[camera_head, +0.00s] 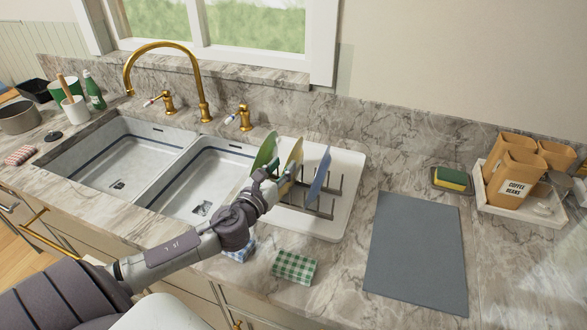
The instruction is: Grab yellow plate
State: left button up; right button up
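The yellow plate (294,156) stands on edge in the dish rack (331,208), between a green plate (265,152) on its left and a blue plate (320,174) on its right. My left gripper (279,181) is at the front of the rack, by the lower front edges of the green and yellow plates. Its fingers overlap the plates, so I cannot tell whether it is open or shut, or touching the yellow plate. The lower part of the yellow plate is hidden behind the gripper. My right gripper is not in view.
A double sink (197,185) with a gold faucet (203,105) lies left of the rack. A green checkered cloth (295,267) lies in front. A grey mat (417,255) lies bare on the right, before a sponge (451,177) and a tray of canisters (515,178).

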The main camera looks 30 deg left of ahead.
aim_at(296, 150)
pick_arm(q)
jog(key=shift+w+r+p, duration=0.3)
jog(key=shift+w+p, duration=0.05)
jog(key=shift+w, duration=0.2)
jog(key=shift+w+r+p, duration=0.25)
jog(key=shift+w+p, duration=0.1)
jog(key=shift+w, duration=0.2)
jog(key=w, duration=0.2)
jog(key=w+p, duration=0.1)
jog(key=shift+w+a+f, duration=0.1)
jog(key=shift+w+f, duration=0.15)
jog(key=shift+w, duration=0.05)
jog(key=shift+s, duration=0.1)
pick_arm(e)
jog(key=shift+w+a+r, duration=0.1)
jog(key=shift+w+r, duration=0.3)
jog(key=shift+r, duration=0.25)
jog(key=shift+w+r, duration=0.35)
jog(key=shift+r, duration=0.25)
pick_arm(q)
jog(key=shift+c, duration=1.2)
grip_shut()
jog(key=shift+r, duration=0.1)
